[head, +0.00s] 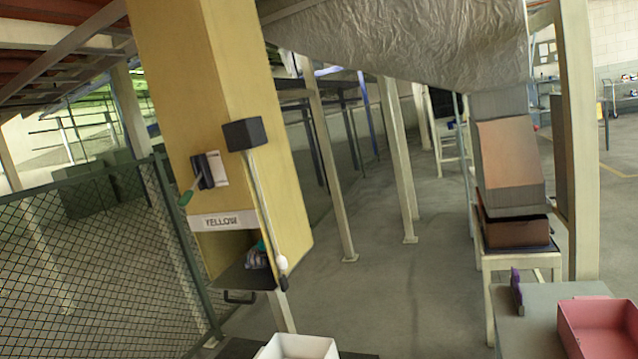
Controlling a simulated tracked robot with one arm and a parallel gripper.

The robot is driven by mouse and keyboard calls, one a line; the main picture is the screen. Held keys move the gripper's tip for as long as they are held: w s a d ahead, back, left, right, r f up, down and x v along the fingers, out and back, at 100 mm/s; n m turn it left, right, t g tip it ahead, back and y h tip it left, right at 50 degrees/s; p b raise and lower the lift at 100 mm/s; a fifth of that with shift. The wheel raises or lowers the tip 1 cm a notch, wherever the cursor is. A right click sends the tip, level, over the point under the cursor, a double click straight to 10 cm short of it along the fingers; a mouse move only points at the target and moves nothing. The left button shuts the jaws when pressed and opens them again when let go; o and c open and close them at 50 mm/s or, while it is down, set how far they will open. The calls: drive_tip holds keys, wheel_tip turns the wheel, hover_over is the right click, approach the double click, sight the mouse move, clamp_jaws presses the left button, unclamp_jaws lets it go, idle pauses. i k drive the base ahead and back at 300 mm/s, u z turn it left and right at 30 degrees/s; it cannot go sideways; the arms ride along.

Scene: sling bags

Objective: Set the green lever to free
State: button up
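The green lever (187,196) is on the front face of a yellow column at left of centre. Its green handle sticks out from a dark mount (208,171) on a pale plate and points down and to the left. I see no readable "free" mark beside it, so I cannot tell which setting it stands at. A white sign reading YELLOW (222,221) is just below. My gripper is not in view.
A dark box (244,134) with a long pale rod hangs at the column's right edge. An open bay (245,275) below the sign holds a small bundle. A mesh fence (95,260) stands left. A white bin (298,347) and red bin (598,325) are in front.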

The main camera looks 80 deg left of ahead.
sight(185, 198)
drive_tip(key=u, duration=0.05)
drive_tip(key=i, duration=2.2)
drive_tip(key=u, duration=3.95)
drive_tip(key=i, duration=1.05)
drive_tip(key=z, duration=0.1)
